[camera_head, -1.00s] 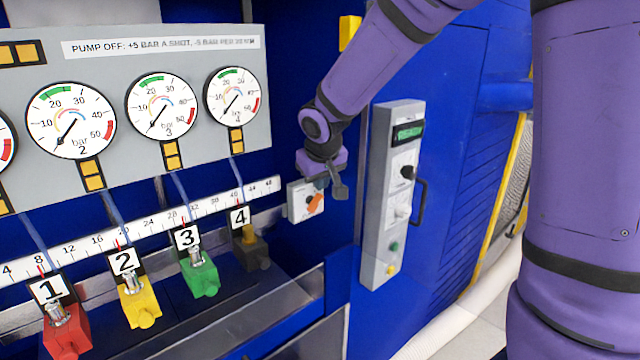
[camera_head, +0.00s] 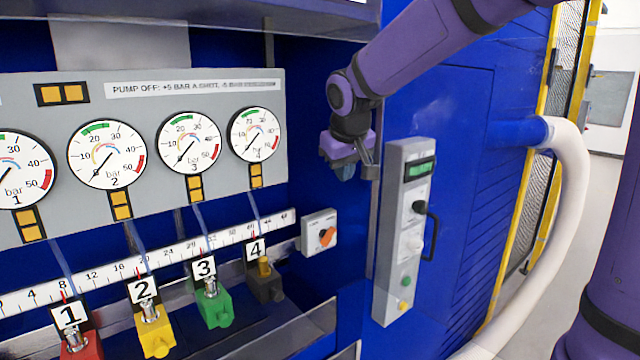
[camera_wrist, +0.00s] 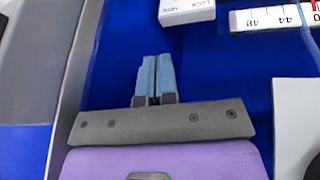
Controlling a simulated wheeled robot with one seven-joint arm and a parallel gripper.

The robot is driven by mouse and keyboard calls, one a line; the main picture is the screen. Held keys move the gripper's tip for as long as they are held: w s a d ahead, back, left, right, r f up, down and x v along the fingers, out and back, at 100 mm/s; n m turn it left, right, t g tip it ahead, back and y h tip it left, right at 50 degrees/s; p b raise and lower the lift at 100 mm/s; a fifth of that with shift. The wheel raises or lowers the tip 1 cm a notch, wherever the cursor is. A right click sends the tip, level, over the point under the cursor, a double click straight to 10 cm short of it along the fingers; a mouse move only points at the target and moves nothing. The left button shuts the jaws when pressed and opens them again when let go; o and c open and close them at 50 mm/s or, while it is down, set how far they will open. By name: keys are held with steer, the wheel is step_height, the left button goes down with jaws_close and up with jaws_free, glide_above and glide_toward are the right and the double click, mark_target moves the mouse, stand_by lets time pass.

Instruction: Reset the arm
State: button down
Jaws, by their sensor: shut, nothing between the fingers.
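My purple arm reaches in from the upper right in the head view. My gripper (camera_head: 347,171) hangs above and a little right of the grey switch box with the orange knob (camera_head: 327,237), apart from it. In the wrist view my gripper (camera_wrist: 153,75) shows two blue-grey fingers pressed together with nothing between them. A white box corner (camera_wrist: 187,10) shows beyond the fingertips, against a blue panel.
A grey control box (camera_head: 404,230) with a black handle stands right of my gripper. To the left are a gauge panel (camera_head: 200,90), a white scale (camera_head: 108,274) and numbered coloured valves, such as the green one (camera_head: 215,309). A white hose (camera_head: 575,200) curves at right.

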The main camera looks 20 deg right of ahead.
steer(key=s+d+m+y, duration=0.1)
steer(key=s+d, duration=0.1)
steer(key=s, duration=2.6)
steer(key=shift+d+f+m, duration=0.2)
steer(key=shift+m, duration=0.1)
